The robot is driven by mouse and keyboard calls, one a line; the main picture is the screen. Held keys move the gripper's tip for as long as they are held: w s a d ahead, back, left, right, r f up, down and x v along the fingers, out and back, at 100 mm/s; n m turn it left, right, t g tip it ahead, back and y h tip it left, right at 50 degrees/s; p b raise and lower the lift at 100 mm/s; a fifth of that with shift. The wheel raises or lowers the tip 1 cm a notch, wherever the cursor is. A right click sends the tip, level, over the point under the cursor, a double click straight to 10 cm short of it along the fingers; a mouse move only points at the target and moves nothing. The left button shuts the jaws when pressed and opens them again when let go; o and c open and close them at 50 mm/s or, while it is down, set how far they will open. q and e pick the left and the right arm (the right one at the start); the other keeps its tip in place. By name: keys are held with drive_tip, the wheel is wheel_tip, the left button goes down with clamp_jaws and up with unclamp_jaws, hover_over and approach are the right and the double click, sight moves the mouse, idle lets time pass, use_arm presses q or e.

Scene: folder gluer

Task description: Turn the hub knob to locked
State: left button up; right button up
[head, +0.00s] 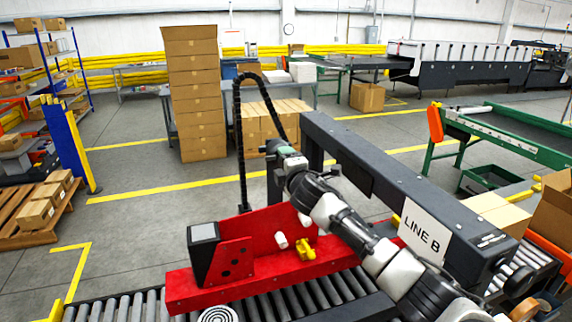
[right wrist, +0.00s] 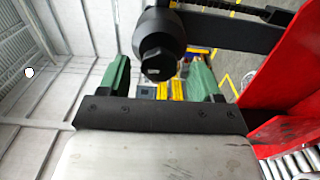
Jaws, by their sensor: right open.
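A round black hub (right wrist: 158,65) with a hex-shaped knob (right wrist: 157,70) on its face shows in the right wrist view, at the end of a dark bar. I take this as the hub knob; no lock marking is readable. My right gripper (right wrist: 157,80) is open, with its green fingers on either side of the hub's lower part in that picture. I cannot tell whether they touch it. In the head view my right gripper (head: 283,150) is at the top of a dark post, which hides the knob. My left gripper is not in view.
A red bracket (head: 205,285) with a yellow star-shaped handle (head: 305,249) and white pegs stands on the roller conveyor (head: 140,306). A black cable chain (head: 238,130) arches beside the gripper. A dark beam (head: 400,185) labelled LINE B runs along the right of my arm.

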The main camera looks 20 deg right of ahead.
drive_tip(key=shift+s, duration=0.1)
drive_tip(key=s+b, duration=0.4)
drive_tip(key=s, duration=0.6)
drive_tip(key=shift+s+d, duration=0.2)
drive_tip(key=shift+s, duration=0.15)
